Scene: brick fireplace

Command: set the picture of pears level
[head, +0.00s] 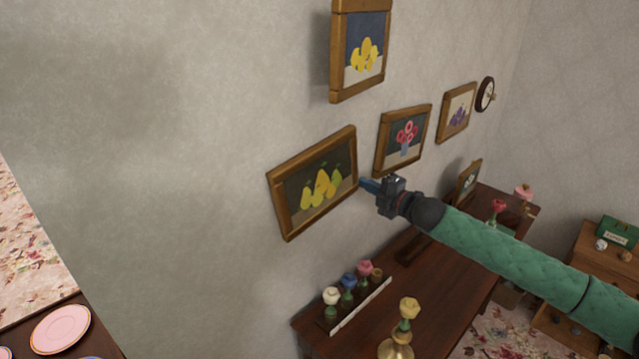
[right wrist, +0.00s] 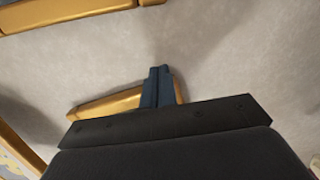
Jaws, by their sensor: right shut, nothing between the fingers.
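The picture of pears (head: 321,186), yellow-green pears on a dark ground in a brown wooden frame, hangs on the grey wall. It is tilted, its right side higher than its left compared with the pictures around it. My right gripper (head: 364,184) is shut and empty, its fingertips at the lower right edge of that frame. I cannot tell whether they touch it. In the right wrist view the shut blue fingers (right wrist: 158,86) stand before the wall, over a short golden wooden edge (right wrist: 110,106). My left gripper is not in view.
Nearby hang a lemon picture (head: 365,57) above, a flower picture (head: 403,138) to the right and a grape picture (head: 457,113). Below is a dark wooden table (head: 440,290) with a flower rack (head: 360,305) and a brass candlestick-like vase (head: 397,346). The wall left of the pears is bare.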

